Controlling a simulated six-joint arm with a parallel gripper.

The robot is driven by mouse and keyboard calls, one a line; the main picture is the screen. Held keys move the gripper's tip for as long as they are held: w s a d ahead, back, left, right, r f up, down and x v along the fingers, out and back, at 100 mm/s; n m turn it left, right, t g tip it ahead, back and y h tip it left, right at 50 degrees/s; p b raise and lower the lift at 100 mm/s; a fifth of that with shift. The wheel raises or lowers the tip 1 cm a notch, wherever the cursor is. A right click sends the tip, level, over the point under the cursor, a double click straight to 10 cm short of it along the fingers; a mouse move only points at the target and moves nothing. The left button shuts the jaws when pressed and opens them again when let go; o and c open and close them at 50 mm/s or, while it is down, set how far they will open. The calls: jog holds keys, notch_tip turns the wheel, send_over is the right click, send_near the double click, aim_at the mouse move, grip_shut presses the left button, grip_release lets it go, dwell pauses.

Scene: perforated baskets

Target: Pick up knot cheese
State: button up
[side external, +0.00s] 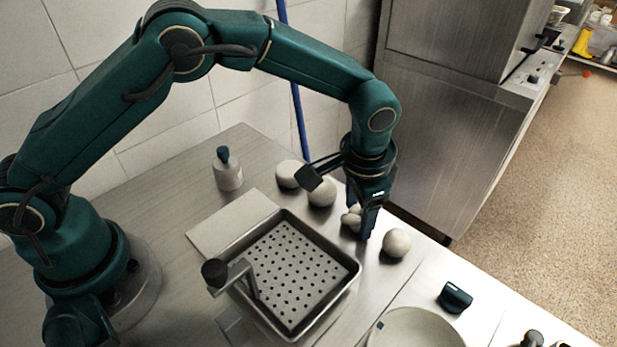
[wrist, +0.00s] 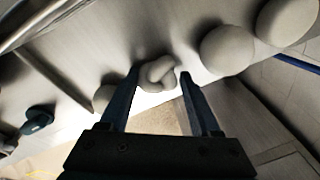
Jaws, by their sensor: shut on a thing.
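The knot cheese (side external: 351,218) is a pale, lumpy, knotted piece at the right part of the steel counter. In the wrist view the knot cheese (wrist: 158,74) sits between my two dark fingertips. My gripper (side external: 360,214) points down and is shut on it; the gripper also shows in the wrist view (wrist: 160,82). One finger hides part of the cheese in the side view. The cheese is at or very near the counter surface; I cannot tell whether it is clear of it.
A round pale ball (side external: 396,243) lies close to the right; two more, a ball (side external: 322,192) and a ball (side external: 288,174), lie behind left. A bowl (side external: 415,330) is in front.

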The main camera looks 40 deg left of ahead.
aim_at(359, 212)
jog(key=shift+r, duration=0.45)
notch_tip(359, 212, up, 3)
jog(key=shift+r, duration=0.15)
jog(key=s+a+r, duration=0.1)
jog(key=a+r, duration=0.5)
jog(key=a, duration=0.5)
jog(key=shift+a+r+n, duration=0.3)
jog(key=shift+a+r, duration=0.05)
jog(key=shift+s+a+n, duration=0.1)
jog(key=shift+s+n, duration=0.3)
jog(key=s+d+r+m, duration=0.1)
jog(key=s+d+r, duration=0.2)
jog(key=s+d, duration=0.35)
jog(key=s+d+r, duration=0.3)
jog(key=s+d, duration=0.3)
jog(key=s, duration=0.1)
jog(key=shift+s+a+f, duration=0.1)
jog(key=shift+f, duration=2.2)
jog(key=shift+s+f, duration=0.1)
jog(key=shift+f, duration=2.15)
